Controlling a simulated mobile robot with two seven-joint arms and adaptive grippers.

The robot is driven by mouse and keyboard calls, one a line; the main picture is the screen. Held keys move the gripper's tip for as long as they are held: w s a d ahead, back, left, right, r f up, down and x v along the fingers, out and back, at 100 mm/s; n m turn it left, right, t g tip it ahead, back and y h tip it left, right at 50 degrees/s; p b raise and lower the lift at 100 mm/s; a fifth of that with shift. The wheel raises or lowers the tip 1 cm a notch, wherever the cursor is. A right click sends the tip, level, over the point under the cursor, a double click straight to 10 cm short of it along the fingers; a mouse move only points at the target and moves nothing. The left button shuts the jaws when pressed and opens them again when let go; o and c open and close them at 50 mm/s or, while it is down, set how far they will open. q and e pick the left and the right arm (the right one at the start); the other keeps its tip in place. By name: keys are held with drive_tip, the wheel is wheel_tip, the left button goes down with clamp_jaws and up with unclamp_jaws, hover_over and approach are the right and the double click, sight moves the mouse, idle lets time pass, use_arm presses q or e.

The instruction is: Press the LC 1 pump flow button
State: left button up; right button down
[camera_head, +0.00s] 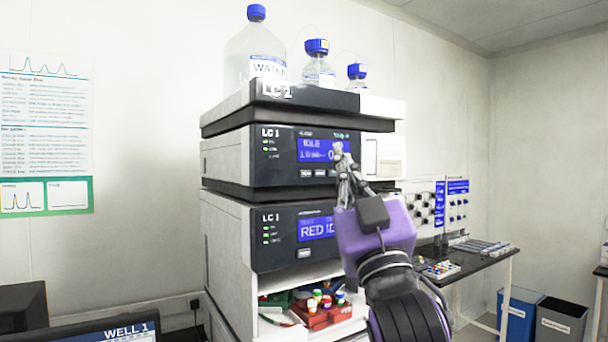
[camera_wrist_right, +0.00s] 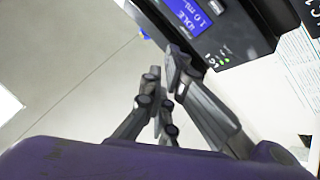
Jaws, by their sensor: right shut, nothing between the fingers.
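The LC 1 stack has a pump module (camera_head: 281,141) with a lit blue display (camera_head: 314,150) reading IDLE and a flow value that is partly covered. Small light buttons (camera_head: 306,173) sit in a row under this display. My right gripper (camera_head: 342,158) is shut and empty in front of the right end of the display and button row, hiding that part. In the right wrist view, the shut fingers (camera_wrist_right: 166,82) point toward the module face, with the display (camera_wrist_right: 188,16) just beyond. Contact with a button cannot be told. My left gripper is not in view.
A lower LC 1 module (camera_head: 293,231) has its own display and button. Above stand a water bottle (camera_head: 255,52) and two smaller bottles. An open bay below holds a red rack (camera_head: 320,314) with capped vials. A side table (camera_head: 474,262) and bins stand right.

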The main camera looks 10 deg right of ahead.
sight(310, 168)
drive_tip(key=shift+w+a, duration=0.1)
drive_tip(key=shift+w+a, duration=0.5)
drive_tip(key=shift+w, duration=0.85)
drive_tip(key=shift+w+a, duration=0.45)
drive_tip(key=shift+w, duration=0.9)
drive_tip(key=shift+w+a, duration=0.5)
drive_tip(key=shift+w, duration=0.85)
drive_tip(key=shift+w, duration=0.1)
drive_tip(key=shift+w+a, duration=0.15)
drive_tip(key=shift+w, duration=0.15)
drive_tip(key=shift+w+a, duration=0.1)
drive_tip(key=shift+w, duration=0.3)
drive_tip(key=shift+s, duration=0.15)
drive_tip(key=shift+s+d, duration=0.3)
drive_tip(key=shift+s, duration=0.35)
drive_tip(key=shift+s, duration=0.1)
drive_tip(key=shift+s+d, duration=0.3)
drive_tip(key=shift+s, duration=0.45)
drive_tip(key=shift+s+d, duration=0.25)
drive_tip(key=shift+s, duration=0.5)
drive_tip(key=shift+s+d, duration=0.3)
drive_tip(key=shift+s, duration=0.45)
